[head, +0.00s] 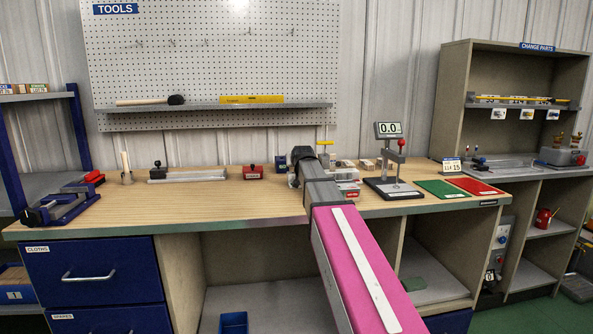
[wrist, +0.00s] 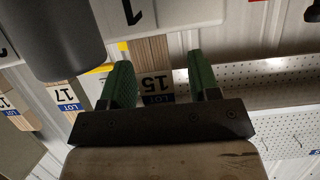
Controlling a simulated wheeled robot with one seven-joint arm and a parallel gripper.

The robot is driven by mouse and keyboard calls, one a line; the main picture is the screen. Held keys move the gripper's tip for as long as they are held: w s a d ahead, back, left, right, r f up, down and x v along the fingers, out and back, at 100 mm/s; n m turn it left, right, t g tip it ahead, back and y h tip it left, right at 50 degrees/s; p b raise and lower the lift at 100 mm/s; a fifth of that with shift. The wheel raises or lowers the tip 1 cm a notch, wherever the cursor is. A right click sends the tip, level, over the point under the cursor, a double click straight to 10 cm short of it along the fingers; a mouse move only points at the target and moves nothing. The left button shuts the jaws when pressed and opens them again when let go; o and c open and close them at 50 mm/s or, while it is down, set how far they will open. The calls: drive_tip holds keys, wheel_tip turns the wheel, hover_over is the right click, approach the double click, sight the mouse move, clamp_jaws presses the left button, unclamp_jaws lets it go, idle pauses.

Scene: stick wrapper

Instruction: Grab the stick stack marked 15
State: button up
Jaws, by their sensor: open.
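In the wrist view the stick stack marked 15 (wrist: 153,55) is a bundle of light wooden sticks with a white number label and a blue LOT band. It shows upside down between the two green fingers of my gripper (wrist: 162,82). In the head view my arm (head: 322,190) reaches over the bench and hides the fingers.
A stick stack marked 17 (wrist: 65,75) stands left of the fingers in the wrist view, with another labelled stack (wrist: 10,105) further left. In the head view a gauge stand (head: 395,180), green mat (head: 440,188) and LOT 15 card (head: 452,166) occupy the right of the wooden bench (head: 220,205).

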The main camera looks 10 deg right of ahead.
drive_tip(key=c, duration=1)
drive_tip(key=shift+r, duration=0.1)
